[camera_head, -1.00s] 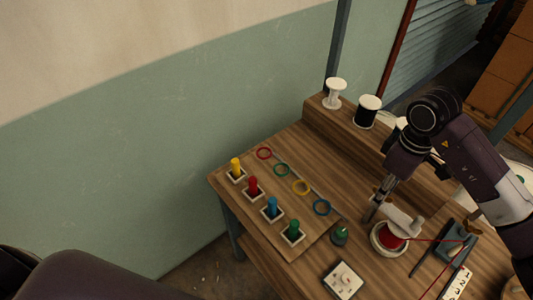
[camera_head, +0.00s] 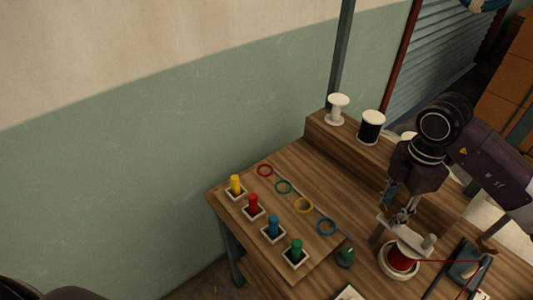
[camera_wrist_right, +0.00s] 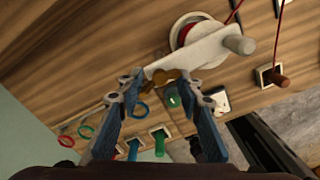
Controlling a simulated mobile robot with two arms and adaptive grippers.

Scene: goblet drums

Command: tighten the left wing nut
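The left wing nut (camera_wrist_right: 165,77) is a small brass-brown piece at the left end of a pale bar (camera_wrist_right: 203,50) in the right wrist view. The bar also shows in the head view (camera_head: 404,237), lying over a red spool (camera_head: 401,257). My right gripper (camera_wrist_right: 161,88) is open, with one fingertip on each side of the wing nut; I cannot tell whether they touch it. In the head view my right gripper (camera_head: 401,213) points down at the bar's left end and hides the nut. My left gripper is not in view.
Coloured pegs, such as the blue one (camera_head: 273,226), and several rings (camera_head: 303,205) sit to the left. A white spool (camera_head: 337,109) and a dark spool (camera_head: 371,127) stand on the raised back shelf. A dark grey clamp-like piece (camera_head: 467,258) is on the right.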

